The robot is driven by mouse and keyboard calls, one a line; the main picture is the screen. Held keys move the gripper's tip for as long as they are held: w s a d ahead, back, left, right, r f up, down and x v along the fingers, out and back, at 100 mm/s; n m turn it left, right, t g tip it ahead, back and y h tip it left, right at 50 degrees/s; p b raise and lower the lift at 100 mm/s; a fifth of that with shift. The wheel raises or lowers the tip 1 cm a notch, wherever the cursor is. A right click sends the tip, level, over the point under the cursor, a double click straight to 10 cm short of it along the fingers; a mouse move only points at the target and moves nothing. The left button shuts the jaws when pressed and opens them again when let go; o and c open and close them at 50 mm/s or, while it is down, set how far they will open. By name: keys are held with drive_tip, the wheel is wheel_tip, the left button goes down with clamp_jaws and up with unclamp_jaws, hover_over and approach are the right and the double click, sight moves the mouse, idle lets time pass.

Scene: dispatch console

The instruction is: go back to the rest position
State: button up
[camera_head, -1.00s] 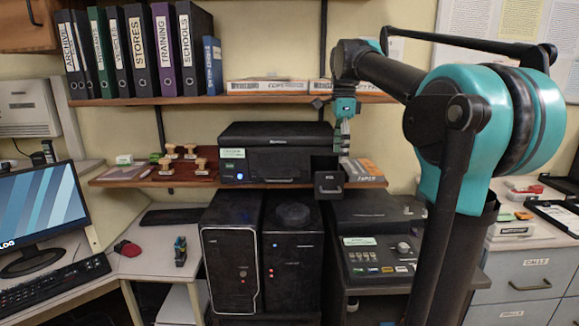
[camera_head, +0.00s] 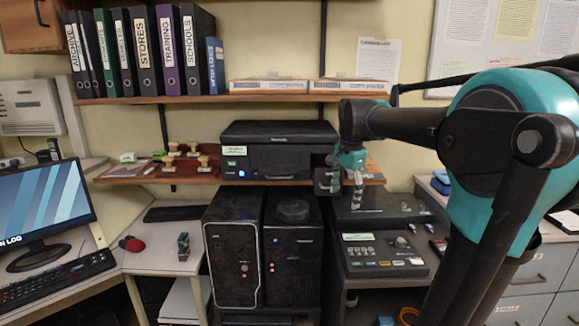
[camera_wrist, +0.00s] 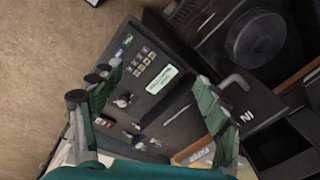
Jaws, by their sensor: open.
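My gripper (camera_head: 348,188) is in front of the right end of the lower shelf, beside the printer (camera_head: 278,152). Its fingers point down, apart and with nothing between them. In the wrist view my gripper (camera_wrist: 158,78) shows its two green fingers spread wide, with the dark button console (camera_wrist: 150,65) beyond them. A small black box (camera_head: 323,180) is just left of my gripper in the head view and is partly hidden. In the wrist view an open black box (camera_wrist: 258,108) with white lettering is close beside the right finger; I cannot tell whether they touch.
The button console (camera_head: 384,254) stands below my gripper, with two black computer towers (camera_head: 232,258) to its left. Wooden stamps (camera_head: 190,157) stand on the lower shelf. A monitor (camera_head: 45,215), a keyboard and a red mouse (camera_head: 132,244) are at left.

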drive_tip(key=s+d+f+n+t, duration=0.1)
drive_tip(key=s+f+n, duration=0.5)
drive_tip(key=s+f, duration=0.3)
drive_tip(key=s+d+f+n+t, duration=0.1)
drive_tip(key=s+f+n, duration=0.5)
drive_tip(key=s+f, duration=0.4)
wheel_tip(320, 180, down, 6)
drive_tip(key=shift+d+t, duration=0.3)
drive_tip(key=shift+t, duration=0.1)
